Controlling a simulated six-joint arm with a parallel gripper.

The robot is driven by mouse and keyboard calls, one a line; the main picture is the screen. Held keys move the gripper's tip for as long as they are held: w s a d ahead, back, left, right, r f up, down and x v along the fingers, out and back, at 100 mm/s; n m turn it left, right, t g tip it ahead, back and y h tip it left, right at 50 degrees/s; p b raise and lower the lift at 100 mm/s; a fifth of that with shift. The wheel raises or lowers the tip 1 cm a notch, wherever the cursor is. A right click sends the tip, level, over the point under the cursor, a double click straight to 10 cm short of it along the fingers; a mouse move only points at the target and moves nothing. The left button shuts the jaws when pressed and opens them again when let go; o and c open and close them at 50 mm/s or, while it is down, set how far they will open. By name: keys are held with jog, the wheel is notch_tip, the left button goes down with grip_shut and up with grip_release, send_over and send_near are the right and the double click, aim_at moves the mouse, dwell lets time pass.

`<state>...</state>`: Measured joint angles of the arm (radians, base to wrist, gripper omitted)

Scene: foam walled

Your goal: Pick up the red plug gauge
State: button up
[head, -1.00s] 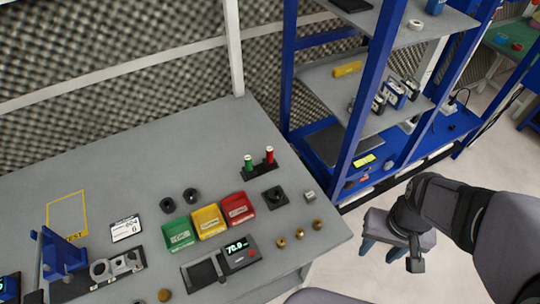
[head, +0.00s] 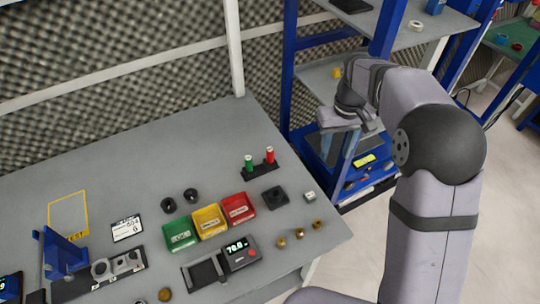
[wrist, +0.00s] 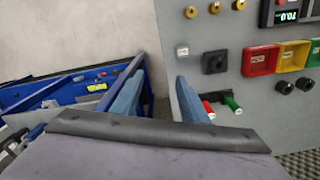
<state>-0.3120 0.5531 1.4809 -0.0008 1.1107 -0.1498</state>
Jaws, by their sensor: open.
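The red plug gauge (head: 269,155) stands upright in a small black stand (head: 261,170) near the back right of the grey bench. A green plug gauge (head: 248,162) stands in the same stand, just left of it. In the wrist view the red gauge (wrist: 208,109) shows beside the right finger, partly hidden by it, with the green gauge (wrist: 232,103) further right. My gripper (head: 337,145) is open and empty, in the air to the right of the bench and the gauges. Its two fingers also show apart in the wrist view (wrist: 158,100).
Green (head: 180,234), yellow (head: 209,221) and red (head: 237,208) bins stand in front of the stand. A black block (head: 274,198) and brass pieces (head: 299,233) lie nearby. A blue-framed shelf (head: 290,60) stands right of the bench, close to my arm.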

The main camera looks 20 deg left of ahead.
jog(key=w+a+f+n, duration=0.1)
jog(key=w+a, duration=0.1)
jog(key=a, duration=0.4)
jog(key=w+a+f+n, duration=0.1)
jog(key=w+a+n, duration=0.15)
jog(key=a, duration=0.25)
jog(key=n, duration=0.2)
send_over(270, 149)
jog(key=shift+w+d+f, duration=0.1)
jog(key=shift+w+f, duration=0.05)
jog(key=shift+f, duration=0.45)
jog(key=shift+w+d+f, duration=0.1)
jog(key=shift+w+f, duration=0.05)
jog(key=shift+f, duration=0.45)
jog(key=shift+a+f+m+p, duration=0.1)
jog(key=shift+f+m+p, duration=0.25)
jog(key=shift+f, duration=0.7)
jog(key=shift+s+f+p, duration=0.2)
jog(key=shift+f+p, duration=0.35)
jog(key=shift+f, duration=0.05)
jog(key=shift+s+a+f+p, duration=0.1)
jog(key=shift+f+p, duration=0.8)
jog(key=shift+f, duration=1.1)
grip_shut()
